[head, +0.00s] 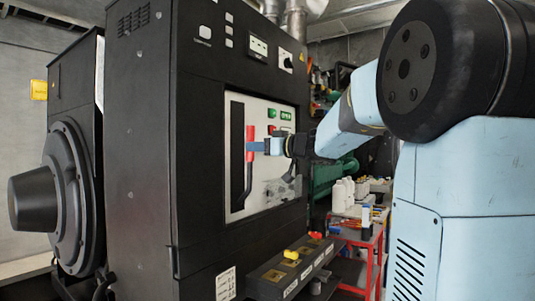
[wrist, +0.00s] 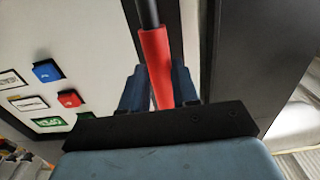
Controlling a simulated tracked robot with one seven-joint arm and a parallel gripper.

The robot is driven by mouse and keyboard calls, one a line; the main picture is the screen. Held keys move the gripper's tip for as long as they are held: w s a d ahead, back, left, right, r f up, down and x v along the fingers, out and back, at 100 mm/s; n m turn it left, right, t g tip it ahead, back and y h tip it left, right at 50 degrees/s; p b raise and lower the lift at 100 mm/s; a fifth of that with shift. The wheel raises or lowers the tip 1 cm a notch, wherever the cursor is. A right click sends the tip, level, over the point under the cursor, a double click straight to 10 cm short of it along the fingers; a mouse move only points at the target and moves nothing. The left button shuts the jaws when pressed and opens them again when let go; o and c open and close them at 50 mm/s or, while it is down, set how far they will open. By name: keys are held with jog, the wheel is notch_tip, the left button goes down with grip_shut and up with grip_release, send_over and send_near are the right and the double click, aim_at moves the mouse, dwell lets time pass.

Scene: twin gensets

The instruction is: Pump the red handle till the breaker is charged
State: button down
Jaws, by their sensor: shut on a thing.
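The red handle (head: 250,133) is the grip of a dark lever on the pale breaker panel (head: 236,207), inside the black cabinet. In the head view it stands about upright, with the dark shaft running down below it. My gripper (head: 253,146) reaches in from the right and is shut on the red grip. In the wrist view the red handle (wrist: 155,65) lies between the two blue fingers of my gripper (wrist: 157,82). The fingers hide part of the grip. A green label (wrist: 48,121) shows near a red button (wrist: 69,98) and a blue button (wrist: 47,70). The charge indicator cannot be read.
A red cart (head: 350,240) with white bottles (head: 343,192) stands at the right behind my arm. A large round machine end (head: 65,190) is at the left.

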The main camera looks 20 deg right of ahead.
jog(key=shift+d, duration=0.2)
jog(key=s+d+f, duration=0.7)
jog(key=s+f, duration=0.3)
jog(key=s, duration=0.1)
jog(key=shift+d+f, duration=0.25)
jog(key=shift+d, duration=0.1)
jog(key=s+d+f, duration=0.7)
jog(key=s+d, duration=0.2)
jog(key=s, duration=0.4)
jog(key=s+d+f, duration=0.8)
jog(key=s+d, duration=0.1)
jog(key=s, duration=0.3)
jog(key=shift+s+d, duration=0.35)
jog(key=s+d+f, duration=0.8)
jog(key=s+f, duration=0.2)
jog(key=s, duration=0.1)
dwell(1.0)
